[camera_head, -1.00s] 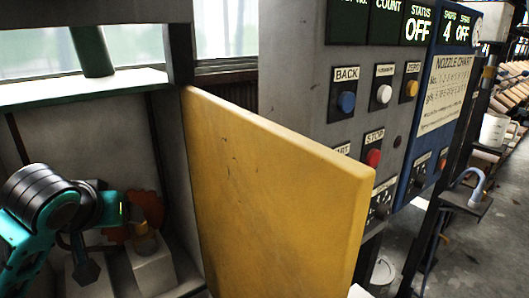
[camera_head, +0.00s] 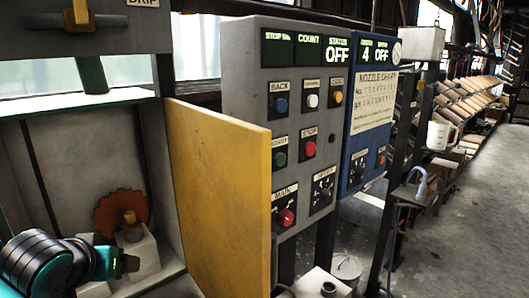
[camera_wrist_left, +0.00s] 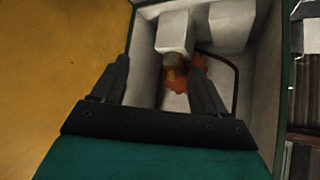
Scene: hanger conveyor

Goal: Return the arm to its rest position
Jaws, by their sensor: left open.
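My left arm (camera_head: 45,265), teal with black rings, reaches in from the lower left of the head view, in front of the open grey cabinet. Its gripper is hard to make out there. In the left wrist view, my left gripper (camera_wrist_left: 158,75) has its two dark fingers well apart with nothing held between them. Beyond the fingers are the cabinet's pale inside, light blocks (camera_wrist_left: 175,32) and an orange-red disc (camera_wrist_left: 178,82), partly hidden by a finger. My right gripper is not in view.
A yellow panel (camera_head: 218,185) stands right of the cabinet opening, close to my left arm. The orange toothed disc (camera_head: 108,210) is inside the cabinet (camera_head: 65,140). A grey button panel (camera_head: 250,95) and blue panel (camera_head: 352,165) stand beyond. Floor (camera_head: 470,215) at right is open.

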